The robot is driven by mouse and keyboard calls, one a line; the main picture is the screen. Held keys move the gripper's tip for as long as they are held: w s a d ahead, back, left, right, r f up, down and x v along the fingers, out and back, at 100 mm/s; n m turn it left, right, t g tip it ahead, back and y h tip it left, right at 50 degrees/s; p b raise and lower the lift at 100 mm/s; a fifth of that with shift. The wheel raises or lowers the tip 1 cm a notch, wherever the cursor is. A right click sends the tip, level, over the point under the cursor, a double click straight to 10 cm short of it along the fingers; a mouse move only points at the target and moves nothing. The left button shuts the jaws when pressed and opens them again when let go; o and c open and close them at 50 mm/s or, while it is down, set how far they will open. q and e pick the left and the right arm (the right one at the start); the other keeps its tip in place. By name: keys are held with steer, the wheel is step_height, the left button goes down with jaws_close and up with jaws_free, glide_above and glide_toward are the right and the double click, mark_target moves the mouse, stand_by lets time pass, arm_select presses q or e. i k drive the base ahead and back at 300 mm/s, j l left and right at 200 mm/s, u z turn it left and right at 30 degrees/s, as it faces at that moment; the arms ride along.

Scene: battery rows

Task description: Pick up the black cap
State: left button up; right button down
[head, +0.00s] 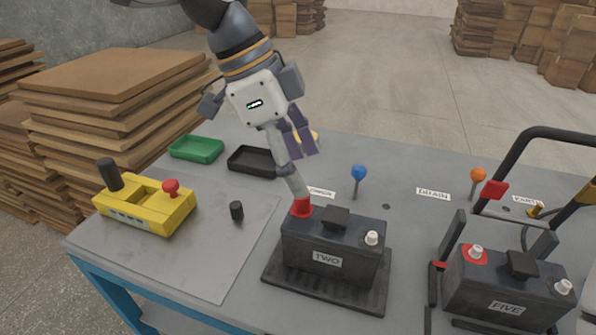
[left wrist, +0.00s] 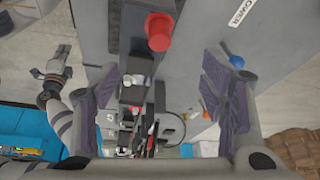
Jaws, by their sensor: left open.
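The black cap (head: 236,211) is a small dark cylinder standing on the grey mat (head: 207,270), between the yellow box and battery TWO. My left gripper (head: 296,150) is open, above the bench to the right of and beyond the cap, apart from it. In the left wrist view its fingers (left wrist: 162,88) are spread wide with nothing held, and I cannot make out the black cap there. A red cap (head: 301,206) covers the left terminal of battery TWO (head: 330,262); it also shows in the left wrist view (left wrist: 159,32). My right gripper (left wrist: 54,66) is small at the left there.
A yellow box (head: 143,208) with a black knob and a red knob stands left. Green (head: 196,149) and black (head: 252,161) trays lie behind. Blue (head: 359,172) and orange (head: 478,174) balls stand on posts. Battery FIVE (head: 506,291) is right. The mat around the cap is clear.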

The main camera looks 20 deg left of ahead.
mark_target(237, 211)
steer(key=k, duration=1)
